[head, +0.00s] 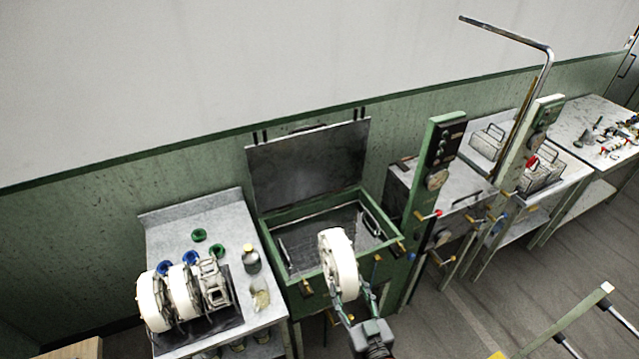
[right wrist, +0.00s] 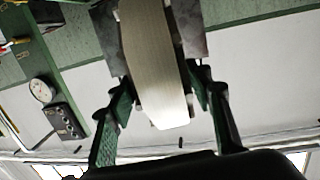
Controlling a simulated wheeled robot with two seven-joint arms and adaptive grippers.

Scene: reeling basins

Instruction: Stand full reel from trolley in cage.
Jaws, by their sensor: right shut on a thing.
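My right gripper (head: 352,300) is shut on a white, full reel (head: 338,262) and holds it up in front of the green basin (head: 308,296). In the right wrist view the pale reel (right wrist: 152,70) sits between the two green fingers of the gripper (right wrist: 160,95). The basin's grey lid (head: 308,165) stands open at the back. A wire frame with a raised handle (head: 371,218) shows inside the basin; the held reel hides part of the interior, and I cannot tell whether it is the cage. My left gripper is not in view.
A left metal table (head: 205,222) bears white reels (head: 152,300) on a dark mat, green and blue rings and a bottle (head: 251,260). A green control post (head: 436,165) stands right of the basin. Wire baskets (head: 543,174) stand farther right. A green-and-yellow rail (head: 580,322) is at lower right.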

